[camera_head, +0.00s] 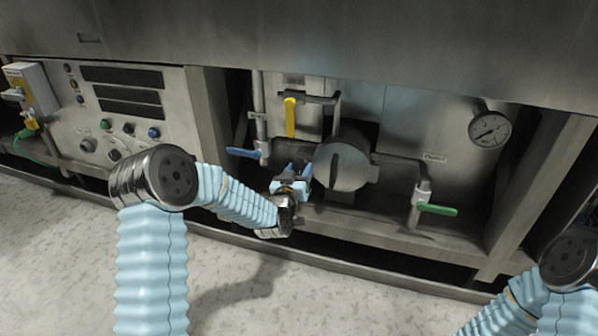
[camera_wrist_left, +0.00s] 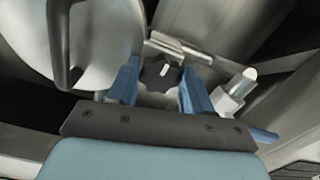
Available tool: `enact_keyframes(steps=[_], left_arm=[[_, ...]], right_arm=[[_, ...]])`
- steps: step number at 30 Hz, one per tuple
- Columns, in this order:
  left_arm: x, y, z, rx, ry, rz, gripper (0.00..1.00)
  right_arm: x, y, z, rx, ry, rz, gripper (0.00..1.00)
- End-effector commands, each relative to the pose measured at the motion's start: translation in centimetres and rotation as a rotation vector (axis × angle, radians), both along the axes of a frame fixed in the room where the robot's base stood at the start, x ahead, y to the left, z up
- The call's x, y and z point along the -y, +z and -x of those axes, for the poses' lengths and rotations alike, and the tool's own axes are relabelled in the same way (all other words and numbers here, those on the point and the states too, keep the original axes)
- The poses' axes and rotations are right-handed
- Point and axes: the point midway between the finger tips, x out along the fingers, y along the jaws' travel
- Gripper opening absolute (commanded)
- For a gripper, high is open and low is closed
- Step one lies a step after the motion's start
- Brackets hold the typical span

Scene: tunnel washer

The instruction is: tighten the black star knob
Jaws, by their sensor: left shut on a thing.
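The black star knob (camera_wrist_left: 158,72) shows in the left wrist view, with a pale mark on its face. My left gripper (camera_head: 293,177) is low in the machine's recess, just left of the round metal housing. Its two blue fingers stand on either side of the knob in the wrist view, and the gripper is shut on it.
The round housing (camera_head: 342,165) is close by on the right. A blue lever (camera_head: 242,153) is to the left, a yellow lever (camera_head: 290,117) above, and a green lever (camera_head: 437,209) farther right.

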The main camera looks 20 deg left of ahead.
Motion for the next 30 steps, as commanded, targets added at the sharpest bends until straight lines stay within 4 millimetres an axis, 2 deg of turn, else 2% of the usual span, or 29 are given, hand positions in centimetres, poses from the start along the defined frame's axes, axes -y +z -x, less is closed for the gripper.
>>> enact_keyframes(steps=[1,2,6,7,15,19,23,30], left_arm=[[0.1,-0.4,0.1,-0.01,-0.002,-0.001,0.19],[0.1,-0.4,0.1,-0.01,-0.002,-0.001,0.51],[0.0,-0.3,0.1,-0.007,-0.001,0.0,0.73],[0.1,-0.3,0.1,-0.007,-0.001,0.0,0.75],[0.0,-0.1,0.1,-0.003,-0.001,0.0,0.75],[0.0,-0.1,1.2,-0.004,-0.001,0.0,0.75],[0.0,0.0,3.8,-0.006,-0.002,0.0,0.75],[-0.2,-0.1,9.8,-0.006,-0.001,0.0,0.75]], right_arm=[[0.0,0.0,0.0,0.0,0.0,0.0,0.0],[0.0,0.0,0.0,0.0,0.0,0.0,0.0],[0.0,0.0,0.0,0.0,0.0,0.0,0.0],[0.0,0.0,0.0,0.0,0.0,0.0,0.0],[0.0,0.0,0.0,0.0,0.0,0.0,0.0],[0.0,0.1,0.0,0.0,0.0,0.0,0.0],[0.0,0.4,0.0,-0.001,0.0,0.0,0.0],[0.0,0.7,0.0,-0.002,0.001,0.0,0.0]])
